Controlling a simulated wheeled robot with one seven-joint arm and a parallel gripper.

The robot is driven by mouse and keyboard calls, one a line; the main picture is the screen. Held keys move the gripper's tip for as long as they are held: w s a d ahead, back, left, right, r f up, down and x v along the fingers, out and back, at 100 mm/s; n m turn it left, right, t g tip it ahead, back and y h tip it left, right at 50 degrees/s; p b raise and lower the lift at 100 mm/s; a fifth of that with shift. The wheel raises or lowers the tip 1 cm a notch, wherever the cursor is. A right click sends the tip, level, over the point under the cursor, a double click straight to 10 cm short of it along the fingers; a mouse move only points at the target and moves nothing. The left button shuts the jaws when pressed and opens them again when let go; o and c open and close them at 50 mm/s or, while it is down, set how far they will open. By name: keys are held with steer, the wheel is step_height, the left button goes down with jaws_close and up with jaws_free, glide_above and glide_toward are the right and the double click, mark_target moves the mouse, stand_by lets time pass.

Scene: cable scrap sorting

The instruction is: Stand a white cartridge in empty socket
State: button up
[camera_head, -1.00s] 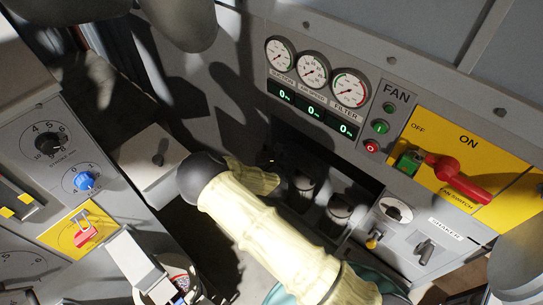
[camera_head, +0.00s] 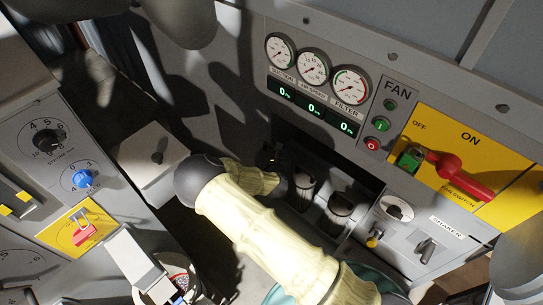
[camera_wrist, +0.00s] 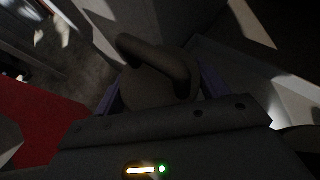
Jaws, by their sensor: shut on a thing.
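In the wrist view, my gripper (camera_wrist: 160,90) is shut on a cartridge (camera_wrist: 150,85) with a thick looped handle on top. It is in deep shadow and looks grey-brown, so its white colour cannot be told. In the head view, my cream-sleeved arm reaches to a dark recess (camera_head: 365,182) under the gauges, and the held cartridge cannot be made out there. Two dark-topped cartridges stand in the recess, one at the left (camera_head: 303,190) and one at the right (camera_head: 340,208). My arm covers the recess's left and front parts, and no empty socket shows clearly.
The gauge panel (camera_head: 314,92) is above the recess. A yellow fan switch plate (camera_head: 420,125) with a red lever (camera_head: 462,178) is to the right. A shaker panel (camera_head: 415,235) borders the recess. A control console (camera_head: 60,185) stands at the left. A red surface (camera_wrist: 40,130) shows in the wrist view.

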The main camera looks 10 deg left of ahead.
steer(key=o, duration=1.5)
steer(key=shift+o, duration=0.2)
steer(key=shift+s, duration=0.1)
steer(key=b+v, duration=0.4)
steer(key=v, duration=1.3)
steer(key=shift+s, duration=0.1)
